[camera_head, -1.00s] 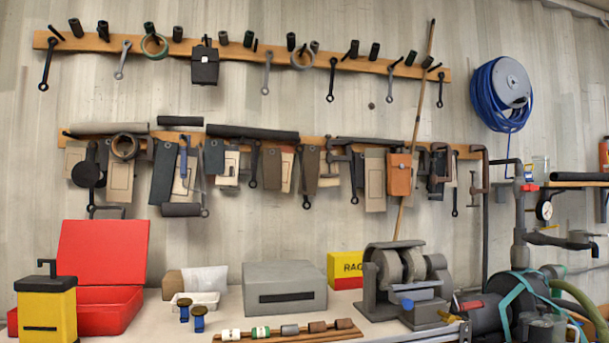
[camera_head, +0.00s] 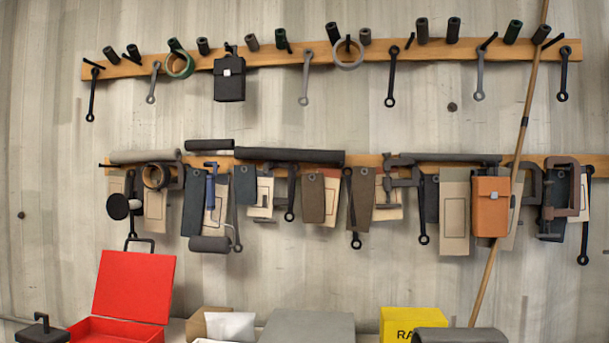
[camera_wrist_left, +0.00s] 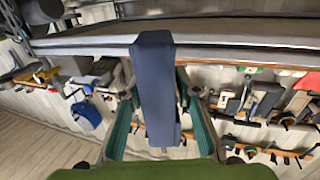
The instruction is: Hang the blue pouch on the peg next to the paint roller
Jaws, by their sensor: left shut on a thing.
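The paint roller (camera_head: 209,243) hangs on the lower peg rail, left of middle, with a blue handle (camera_head: 210,188) above its grey sleeve. A dark slate-blue flat piece (camera_head: 194,205) hangs to its left and another (camera_head: 243,186) to its right. In the left wrist view, my left gripper (camera_wrist_left: 156,82) is shut on the blue pouch (camera_wrist_left: 156,105), a long dark blue shape between its two teal fingers. Neither gripper shows in the head view. The bare peg beside the roller cannot be made out among the crowded items.
The lower rail (camera_head: 370,160) is crowded with clamps, wrenches and tags. An upper rail (camera_head: 285,58) carries a black pouch (camera_head: 229,79) and wrenches. A long pole (camera_head: 508,180) leans across both. An open red toolbox (camera_head: 134,287) and a yellow box (camera_head: 410,322) stand below.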

